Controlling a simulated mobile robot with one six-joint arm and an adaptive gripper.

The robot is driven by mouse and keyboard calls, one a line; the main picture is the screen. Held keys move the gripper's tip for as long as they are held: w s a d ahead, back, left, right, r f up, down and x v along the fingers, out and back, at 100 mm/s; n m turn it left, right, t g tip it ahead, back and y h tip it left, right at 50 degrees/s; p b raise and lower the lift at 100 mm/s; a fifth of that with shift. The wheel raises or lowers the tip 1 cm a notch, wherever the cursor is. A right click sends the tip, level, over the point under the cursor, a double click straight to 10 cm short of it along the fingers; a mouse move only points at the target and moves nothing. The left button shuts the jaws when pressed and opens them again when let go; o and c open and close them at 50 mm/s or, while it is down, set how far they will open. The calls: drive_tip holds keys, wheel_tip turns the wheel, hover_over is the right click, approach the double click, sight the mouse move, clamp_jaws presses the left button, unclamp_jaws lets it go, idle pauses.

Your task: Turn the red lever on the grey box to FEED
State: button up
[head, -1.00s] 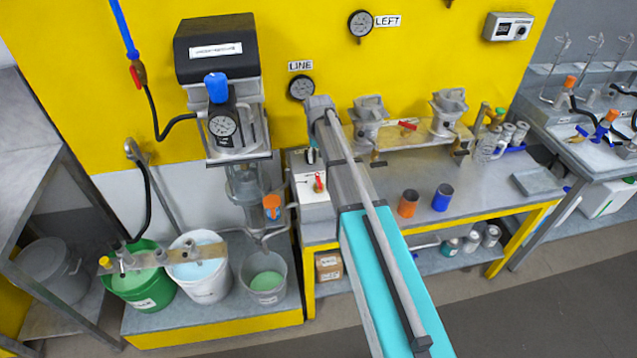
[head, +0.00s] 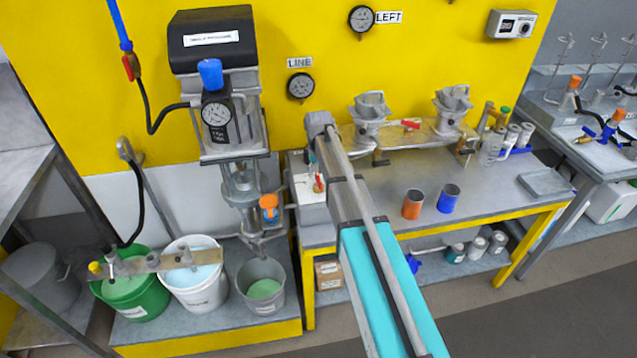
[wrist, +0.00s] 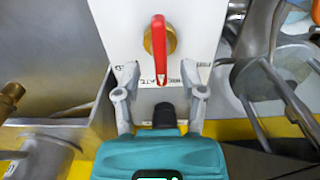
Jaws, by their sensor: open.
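The red lever (wrist: 159,48) sits on a brass hub (wrist: 172,42) on the white face of the grey box (wrist: 118,22). In the wrist view it points down at a label that partly reads "ATE". Parts of other labels show to the left and right, partly covered by the fingers. My gripper (wrist: 160,78) is open, with one finger on each side of the lever's lower end; contact cannot be told. In the head view the lever (head: 318,184) and grey box (head: 313,211) stand at the bench's left end, beside my arm. My gripper is mostly hidden there.
A bench (head: 480,190) holds an orange cup (head: 412,204) and a blue cup (head: 448,198) to the right of my arm. In the wrist view, metal parts (wrist: 275,70) lie close on the right.

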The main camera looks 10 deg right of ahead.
drive_tip(key=shift+f+b, duration=0.85)
drive_tip(key=shift+f, duration=0.25)
clamp_jaws()
